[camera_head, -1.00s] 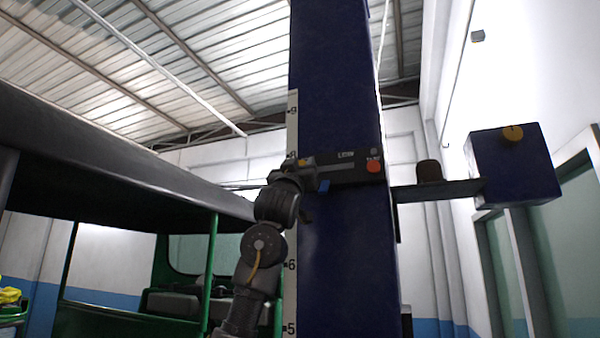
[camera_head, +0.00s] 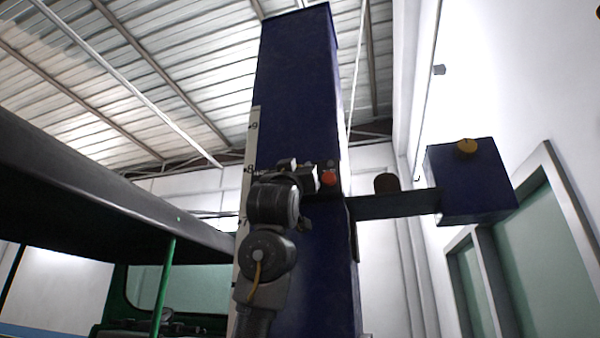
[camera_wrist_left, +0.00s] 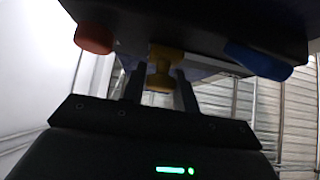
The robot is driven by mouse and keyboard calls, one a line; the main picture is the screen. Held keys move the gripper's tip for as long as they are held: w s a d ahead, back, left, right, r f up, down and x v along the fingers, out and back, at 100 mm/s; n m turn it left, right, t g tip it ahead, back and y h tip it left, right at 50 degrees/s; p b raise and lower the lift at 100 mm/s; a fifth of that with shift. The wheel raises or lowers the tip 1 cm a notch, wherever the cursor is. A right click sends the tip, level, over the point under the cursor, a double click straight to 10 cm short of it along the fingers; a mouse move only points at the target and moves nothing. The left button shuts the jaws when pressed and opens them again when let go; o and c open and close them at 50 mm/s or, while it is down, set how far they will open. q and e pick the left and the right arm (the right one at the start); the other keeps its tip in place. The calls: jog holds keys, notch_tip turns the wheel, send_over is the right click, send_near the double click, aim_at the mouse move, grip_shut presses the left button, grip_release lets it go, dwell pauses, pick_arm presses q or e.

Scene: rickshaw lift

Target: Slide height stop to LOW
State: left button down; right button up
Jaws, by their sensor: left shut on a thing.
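The tall blue post (camera_head: 295,90) carries a numbered white scale (camera_head: 249,150) on its left edge. A dark box with a red button (camera_head: 328,179) is mounted on the post near the 8 mark. My left gripper (camera_head: 308,180) is in front of this box and hides most of it. In the left wrist view the underside of the dark box (camera_wrist_left: 200,22) is above my left gripper (camera_wrist_left: 160,88), whose fingers are shut on a yellow knob (camera_wrist_left: 161,66). The red button also shows there (camera_wrist_left: 93,38), as does a blue lever (camera_wrist_left: 258,61). My right gripper is not in view.
A green-framed vehicle with a dark roof (camera_head: 110,195) is at the left.

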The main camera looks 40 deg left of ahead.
pick_arm(q)
jog(key=c, duration=1.4)
grip_release()
jog(key=shift+d, duration=0.1)
jog(key=shift+o, duration=1.3)
jog(key=shift+w+d, duration=0.1)
jog(key=shift+f, duration=0.2)
jog(key=b+v, duration=0.7)
jog(key=v, duration=0.3)
jog(key=shift+s, duration=0.2)
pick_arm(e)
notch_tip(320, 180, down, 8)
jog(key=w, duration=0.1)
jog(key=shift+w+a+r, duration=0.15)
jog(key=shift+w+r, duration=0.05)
pick_arm(q)
jog(key=shift+d+f, duration=0.1)
